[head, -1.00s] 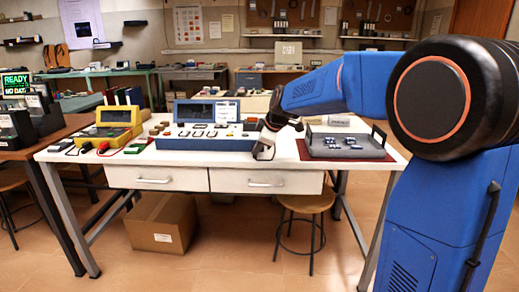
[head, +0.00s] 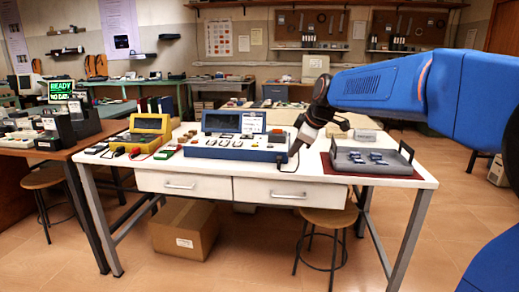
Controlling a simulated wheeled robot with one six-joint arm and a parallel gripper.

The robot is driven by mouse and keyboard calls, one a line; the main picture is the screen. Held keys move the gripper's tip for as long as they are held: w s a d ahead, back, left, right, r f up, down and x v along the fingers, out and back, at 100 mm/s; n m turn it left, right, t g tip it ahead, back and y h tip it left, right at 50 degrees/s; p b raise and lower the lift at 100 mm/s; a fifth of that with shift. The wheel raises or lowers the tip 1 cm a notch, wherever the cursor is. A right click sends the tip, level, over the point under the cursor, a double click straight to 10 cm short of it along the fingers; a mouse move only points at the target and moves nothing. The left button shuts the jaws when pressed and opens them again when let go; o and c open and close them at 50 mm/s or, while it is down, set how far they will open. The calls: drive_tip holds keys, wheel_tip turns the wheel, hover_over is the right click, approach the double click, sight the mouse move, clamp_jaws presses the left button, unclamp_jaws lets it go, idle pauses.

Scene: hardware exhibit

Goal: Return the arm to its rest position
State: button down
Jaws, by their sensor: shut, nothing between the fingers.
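My gripper (head: 294,150) is small in the head view, at the end of my blue arm. It points down near the right end of the blue and white test unit (head: 232,152) on the white table (head: 300,182). It is shut and empty. My arm reaches in from the right edge, and its forearm is raised above the right side of the table. Whether the gripper touches the test unit cannot be told from this view.
A grey tray (head: 343,165) with small blue parts sits on a red mat (head: 413,176) at the table's right. A yellow instrument (head: 147,129) stands at the left. A cardboard box (head: 183,238) and a stool (head: 330,219) are under the table.

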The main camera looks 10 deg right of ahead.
drive_tip(key=s+d+f+m, duration=0.1)
drive_tip(key=s+f+m, duration=0.3)
drive_tip(key=s, duration=0.8)
drive_tip(key=s+d+f+m+g+h, duration=0.1)
drive_tip(key=s+f+m, duration=0.3)
drive_tip(key=s, duration=0.9)
drive_tip(key=s+d+f+m+g+h, duration=0.1)
drive_tip(key=s+f+m, duration=0.3)
drive_tip(key=s+f, duration=0.5)
drive_tip(key=s+d, duration=0.1)
drive_tip(key=s, duration=0.3)
drive_tip(key=shift+s+d+m, duration=0.15)
drive_tip(key=shift+d+m, duration=0.15)
drive_tip(key=shift+d, duration=0.1)
